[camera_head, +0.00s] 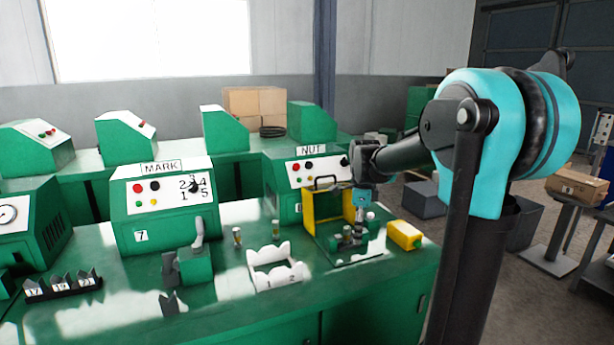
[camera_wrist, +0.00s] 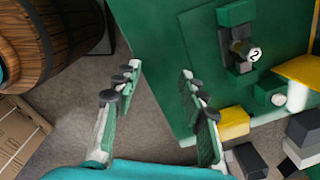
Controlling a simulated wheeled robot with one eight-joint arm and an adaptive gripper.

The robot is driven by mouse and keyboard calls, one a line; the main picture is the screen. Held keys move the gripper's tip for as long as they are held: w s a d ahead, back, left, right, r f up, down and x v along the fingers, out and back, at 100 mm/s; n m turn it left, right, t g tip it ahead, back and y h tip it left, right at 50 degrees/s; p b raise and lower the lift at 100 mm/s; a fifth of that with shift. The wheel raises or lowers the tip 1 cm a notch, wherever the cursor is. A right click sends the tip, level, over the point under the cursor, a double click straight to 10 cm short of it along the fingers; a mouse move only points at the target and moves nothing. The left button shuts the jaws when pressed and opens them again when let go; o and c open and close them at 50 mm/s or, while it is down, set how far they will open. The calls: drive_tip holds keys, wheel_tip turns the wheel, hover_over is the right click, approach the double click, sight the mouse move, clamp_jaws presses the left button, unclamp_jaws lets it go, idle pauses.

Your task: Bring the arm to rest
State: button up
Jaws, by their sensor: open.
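My gripper (camera_wrist: 160,78) is open in the wrist view, its two fingers apart with nothing between them. Bare floor shows between and below the fingers, and the green bench (camera_wrist: 165,35) lies beyond them. In the head view my arm reaches left, its wrist bent down near the NUT machine (camera_head: 308,175); the fingertips are hard to make out there. A yellow frame (camera_head: 322,212) and a small green fixture (camera_head: 347,243) stand by the wrist. In the wrist view a fixture with a round tag 2 (camera_wrist: 255,54) is at upper right.
A yellow block (camera_head: 404,235) lies near the bench's right end; it also shows in the wrist view (camera_wrist: 233,122). A white numbered holder (camera_head: 275,268), the MARK machine (camera_head: 163,205) and a lever tool (camera_head: 195,262) stand left. A barrel (camera_wrist: 45,40) shows in the wrist view.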

drive_tip(key=s+d+f+n+t, duration=0.1)
drive_tip(key=s+f+n+t, duration=0.1)
drive_tip(key=s+f+n, duration=0.5)
drive_tip(key=s+d+f+n+t, duration=0.1)
drive_tip(key=s+d+f+n, duration=0.1)
drive_tip(key=s+f+n, duration=0.6)
drive_tip(key=s+n, duration=0.5)
drive_tip(key=s, duration=0.2)
drive_tip(key=shift+d+t, duration=0.25)
drive_tip(key=shift+t, duration=0.15)
